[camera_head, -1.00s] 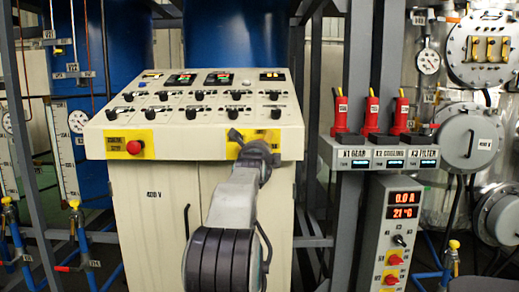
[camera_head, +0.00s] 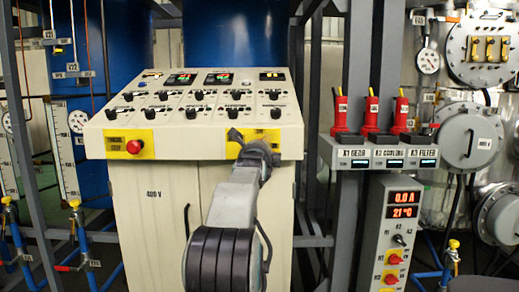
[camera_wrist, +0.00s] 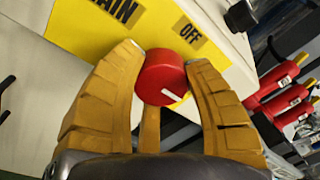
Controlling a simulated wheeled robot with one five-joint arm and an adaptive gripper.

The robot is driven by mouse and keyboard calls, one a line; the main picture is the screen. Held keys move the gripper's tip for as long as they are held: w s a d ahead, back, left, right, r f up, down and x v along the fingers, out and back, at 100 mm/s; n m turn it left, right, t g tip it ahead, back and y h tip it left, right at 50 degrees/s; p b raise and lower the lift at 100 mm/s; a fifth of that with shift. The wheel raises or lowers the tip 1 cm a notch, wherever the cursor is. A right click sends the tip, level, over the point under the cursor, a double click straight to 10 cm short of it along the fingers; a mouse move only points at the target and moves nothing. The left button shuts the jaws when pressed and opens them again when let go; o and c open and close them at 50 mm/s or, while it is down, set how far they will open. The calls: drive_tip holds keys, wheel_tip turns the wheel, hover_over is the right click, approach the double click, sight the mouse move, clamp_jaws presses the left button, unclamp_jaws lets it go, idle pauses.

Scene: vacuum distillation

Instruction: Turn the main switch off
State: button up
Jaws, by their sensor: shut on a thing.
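The main switch is a red round knob (camera_wrist: 160,72) with a white mark, seen in the wrist view in front of a yellow plate (camera_wrist: 95,25). The plate carries the words MAIN and OFF; the OFF label (camera_wrist: 189,33) is right of the knob's top. The white mark sits low on the right of the knob's face. My gripper (camera_wrist: 163,60) is shut on the knob, one finger on each side. In the head view my gripper (camera_head: 251,143) is at the panel's front right and hides the knob; part of the yellow plate (camera_head: 274,135) shows.
The control panel (camera_head: 197,150) has several black knobs on top. A red emergency stop button (camera_head: 134,146) is at its front left. Right of it stand several red plugs (camera_head: 371,112) and a grey box with red switches (camera_head: 392,240).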

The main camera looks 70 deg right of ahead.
drive_tip(key=shift+w+r+n+b, duration=0.1)
drive_tip(key=shift+n+b, duration=0.4)
drive_tip(key=shift+n, duration=1.8)
drive_tip(key=o, duration=1.2)
drive_tip(key=shift+a, duration=0.15)
drive_tip(key=v, duration=1.1)
drive_tip(key=shift+a+f, duration=0.35)
